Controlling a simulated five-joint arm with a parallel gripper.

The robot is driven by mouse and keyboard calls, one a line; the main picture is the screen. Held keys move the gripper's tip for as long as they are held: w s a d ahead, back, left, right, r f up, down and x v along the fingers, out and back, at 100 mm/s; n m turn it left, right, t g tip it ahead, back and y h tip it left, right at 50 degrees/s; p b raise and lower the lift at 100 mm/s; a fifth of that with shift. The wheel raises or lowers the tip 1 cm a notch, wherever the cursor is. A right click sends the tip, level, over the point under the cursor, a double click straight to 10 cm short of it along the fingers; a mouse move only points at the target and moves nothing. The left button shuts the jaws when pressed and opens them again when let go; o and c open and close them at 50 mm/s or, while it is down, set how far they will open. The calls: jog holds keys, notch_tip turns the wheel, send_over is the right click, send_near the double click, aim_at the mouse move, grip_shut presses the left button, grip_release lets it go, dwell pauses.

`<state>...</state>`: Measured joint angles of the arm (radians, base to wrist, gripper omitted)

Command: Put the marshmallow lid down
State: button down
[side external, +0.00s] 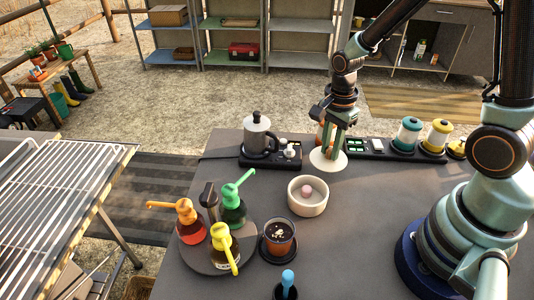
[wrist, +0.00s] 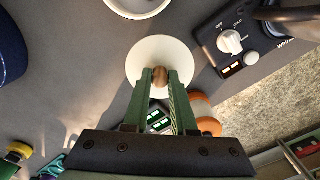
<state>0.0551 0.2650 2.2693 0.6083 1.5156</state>
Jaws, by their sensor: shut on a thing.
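My gripper (side external: 331,148) is shut on the brown knob of the round cream lid (side external: 327,161). In the wrist view the lid (wrist: 150,58) is a pale disc at my fingertips (wrist: 160,82), with the knob (wrist: 160,75) between them. I cannot tell whether the lid touches the table or hangs just above it. The cream bowl (side external: 308,207) stands uncovered to the lower left of the lid in the side view, with a pink marshmallow (side external: 307,191) inside. Only part of the bowl (wrist: 138,12) shows at the top of the wrist view.
A moka pot (side external: 259,134) stands on a black burner unit left of my gripper. An orange-and-white jar (wrist: 201,112) is close beside my fingers. Teal and yellow jars (side external: 408,134) stand to the right. Pump bottles on a round tray (side external: 207,265) and a brown cup (side external: 279,240) stand at lower left.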

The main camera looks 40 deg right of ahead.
aim_at(329, 157)
jog(key=shift+f, duration=2.1)
jog(key=shift+f, duration=0.15)
jog(key=c, duration=0.7)
grip_release()
